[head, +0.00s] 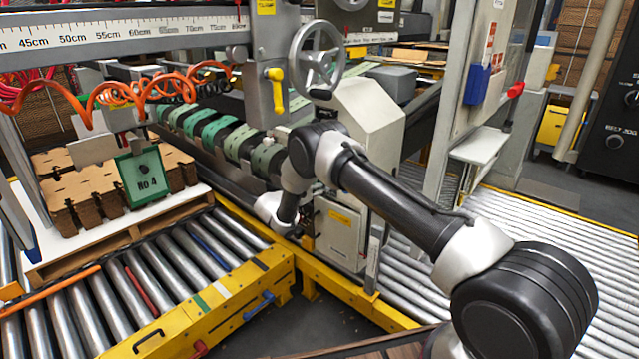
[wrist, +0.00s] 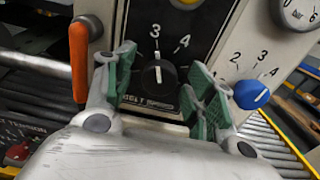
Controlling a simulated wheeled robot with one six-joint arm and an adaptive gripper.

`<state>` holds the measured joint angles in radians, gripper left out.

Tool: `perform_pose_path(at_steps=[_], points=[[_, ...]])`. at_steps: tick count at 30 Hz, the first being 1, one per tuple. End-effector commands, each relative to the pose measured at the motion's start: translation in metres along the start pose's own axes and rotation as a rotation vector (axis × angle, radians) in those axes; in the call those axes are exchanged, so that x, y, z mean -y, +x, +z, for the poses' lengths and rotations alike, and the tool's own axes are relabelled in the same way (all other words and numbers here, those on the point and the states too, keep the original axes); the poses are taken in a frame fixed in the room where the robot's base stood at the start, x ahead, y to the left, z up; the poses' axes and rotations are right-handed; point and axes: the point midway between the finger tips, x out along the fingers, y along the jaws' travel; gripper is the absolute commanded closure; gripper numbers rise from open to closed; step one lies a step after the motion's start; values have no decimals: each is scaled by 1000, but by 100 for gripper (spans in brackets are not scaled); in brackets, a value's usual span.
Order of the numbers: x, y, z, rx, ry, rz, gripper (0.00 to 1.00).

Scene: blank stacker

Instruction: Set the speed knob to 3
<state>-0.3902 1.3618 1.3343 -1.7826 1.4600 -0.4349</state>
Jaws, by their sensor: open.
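In the wrist view a round black knob (wrist: 158,76) sits on a black plate (wrist: 190,15) with white numbers; 3 and 4 are legible. Its white pointer line stands nearly upright, toward the 3. The small lettering below it is too blurred to read surely. My gripper (wrist: 160,84) is open, with one green-padded finger on each side of this knob; I cannot tell whether either touches it. A blue knob (wrist: 252,95) with numbers 2, 3 and 4 is farther right, outside the fingers. In the head view my arm reaches to the machine's front, and the knobs are hidden.
An orange lever (wrist: 80,60) stands close left of my gripper, and a gauge (wrist: 298,10) is at the upper right. In the head view a handwheel (head: 300,48) and yellow lever (head: 276,88) rise above my arm. A roller conveyor (head: 150,275) lies at left.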

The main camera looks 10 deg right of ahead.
Motion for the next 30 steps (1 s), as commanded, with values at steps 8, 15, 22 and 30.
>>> perform_pose_path(at_steps=[8,15,22,30], points=[[-1,-21,0,0,-1,4,45],[-1,-75,0,0,0,3,45],[-1,-112,0,0,0,2,45],[0,-120,0,0,0,0,45]])
